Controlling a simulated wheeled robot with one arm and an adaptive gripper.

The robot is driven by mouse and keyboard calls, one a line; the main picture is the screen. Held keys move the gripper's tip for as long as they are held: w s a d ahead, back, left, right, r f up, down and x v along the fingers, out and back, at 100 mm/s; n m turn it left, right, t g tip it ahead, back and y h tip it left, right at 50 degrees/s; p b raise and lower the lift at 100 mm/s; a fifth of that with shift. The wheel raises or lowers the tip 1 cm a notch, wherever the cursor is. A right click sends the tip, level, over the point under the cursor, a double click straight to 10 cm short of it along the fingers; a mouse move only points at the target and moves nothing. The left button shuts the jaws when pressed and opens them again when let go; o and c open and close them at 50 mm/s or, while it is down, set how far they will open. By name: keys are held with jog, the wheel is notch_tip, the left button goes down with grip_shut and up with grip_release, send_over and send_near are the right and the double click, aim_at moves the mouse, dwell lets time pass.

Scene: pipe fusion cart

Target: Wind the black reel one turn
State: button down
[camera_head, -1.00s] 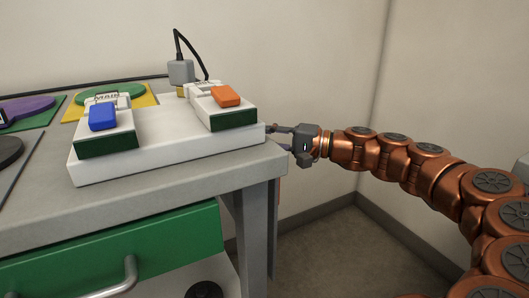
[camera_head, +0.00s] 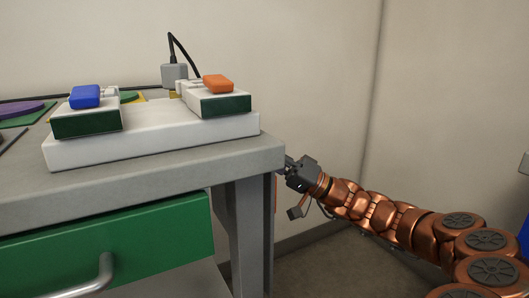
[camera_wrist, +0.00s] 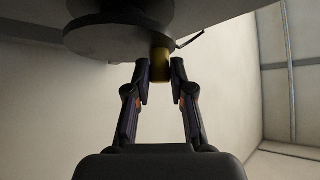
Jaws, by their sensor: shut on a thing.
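The dark round reel (camera_wrist: 118,38) fills the top of the wrist view, seen from its flat face and edge. A yellow handle (camera_wrist: 160,64) sticks out from its rim towards me. My gripper (camera_wrist: 161,76) is shut on this handle, with one finger on each side of it. In the head view my gripper (camera_head: 290,168) is at the right end of the cart, just below the top's edge. The reel and handle are hidden from the head view, and the fingertips are partly hidden there.
The grey cart top (camera_head: 190,160) carries a white block (camera_head: 150,146) with a blue switch (camera_head: 85,97) and an orange switch (camera_head: 217,84). A green drawer (camera_head: 120,240) and a grey leg (camera_head: 252,235) are below. Floor right of the leg is clear.

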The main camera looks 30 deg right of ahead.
jog(key=n+g+y, duration=0.2)
jog(key=n, duration=0.2)
jog(key=f+n+g+y, duration=0.1)
jog(key=n+g+y, duration=0.1)
jog(key=n+g, duration=0.1)
jog(key=f+n+g+y, duration=0.1)
jog(key=n+g+y, duration=0.1)
jog(key=n, duration=0.2)
jog(key=shift+s+n+g+y, duration=0.25)
jog(key=shift+n+g+y, duration=0.05)
jog(key=shift+n, duration=0.1)
jog(key=shift+f, duration=0.1)
jog(key=c, duration=1)
grip_release()
notch_tip(320, 180, up, 10)
jog(key=shift+r, duration=0.1)
